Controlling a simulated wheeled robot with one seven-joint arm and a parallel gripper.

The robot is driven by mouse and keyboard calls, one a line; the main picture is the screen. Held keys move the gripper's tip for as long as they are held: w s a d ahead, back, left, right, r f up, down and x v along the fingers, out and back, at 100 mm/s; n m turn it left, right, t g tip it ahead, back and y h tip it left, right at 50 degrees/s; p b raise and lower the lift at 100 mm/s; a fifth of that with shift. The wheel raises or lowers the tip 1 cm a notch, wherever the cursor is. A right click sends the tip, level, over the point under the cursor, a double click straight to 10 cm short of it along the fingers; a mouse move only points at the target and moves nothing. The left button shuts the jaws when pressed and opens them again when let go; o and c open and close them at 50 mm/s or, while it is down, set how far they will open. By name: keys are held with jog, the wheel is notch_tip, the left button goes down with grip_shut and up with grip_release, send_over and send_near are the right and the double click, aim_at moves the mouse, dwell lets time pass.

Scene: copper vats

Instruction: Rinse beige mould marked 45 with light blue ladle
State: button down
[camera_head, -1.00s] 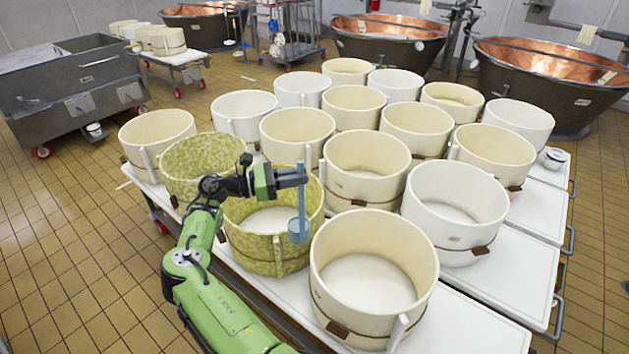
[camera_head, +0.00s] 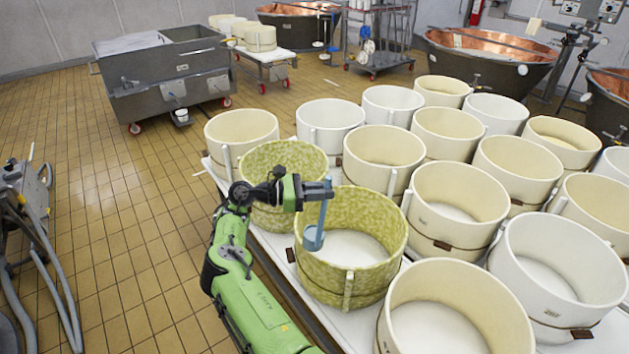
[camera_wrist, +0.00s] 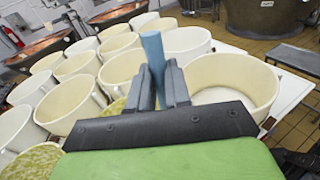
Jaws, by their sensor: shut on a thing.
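My gripper (camera_head: 308,190) is shut on the handle of the light blue ladle (camera_head: 314,237). The ladle hangs upright with its cup low, in front of or just inside the near mottled green-yellow mould (camera_head: 384,209); I cannot tell which. In the wrist view the blue handle (camera_wrist: 153,50) stands between my gripper's fingers (camera_wrist: 158,90), and the cup is hidden. Several beige moulds stand on the table, such as one in the middle (camera_head: 455,195) and one at the front (camera_head: 455,290). Their marks are too small to read, so I cannot tell which is 45.
White moulds (camera_head: 553,262) stand among the beige ones, packed closely on the white table (camera_head: 362,341). Copper vats (camera_head: 480,57) are at the back. A grey steel cart (camera_head: 165,72) stands at the back left, and hoses (camera_head: 45,250) at the left edge. The tiled floor between is clear.

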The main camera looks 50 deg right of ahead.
jog(key=s+d+f+m+t+y+b, duration=0.2)
jog(key=s+d+f+t+y+b, duration=0.15)
jog(key=s+f+b, duration=0.55)
jog(key=s+d+f+m+t+y+b, duration=0.2)
jog(key=s+d+f+t+b, duration=0.2)
jog(key=s+f+b, duration=0.5)
jog(key=s+f+t+y+b, duration=0.1)
jog(key=f+t+b, duration=0.1)
jog(key=f+b, duration=0.1)
jog(key=s+f+m+t+b, duration=0.1)
jog(key=f+t+b, duration=0.1)
jog(key=f, duration=0.3)
jog(key=s+d+f+t+y+b, duration=0.1)
jog(key=s+f+t+b, duration=0.1)
jog(key=f+b, duration=0.2)
jog(key=shift+d+y, duration=0.1)
jog(key=shift+y, duration=0.25)
jog(key=shift+f+m+t+b, duration=0.3)
jog(key=shift+f+b, duration=0.15)
jog(key=shift+b, duration=0.1)
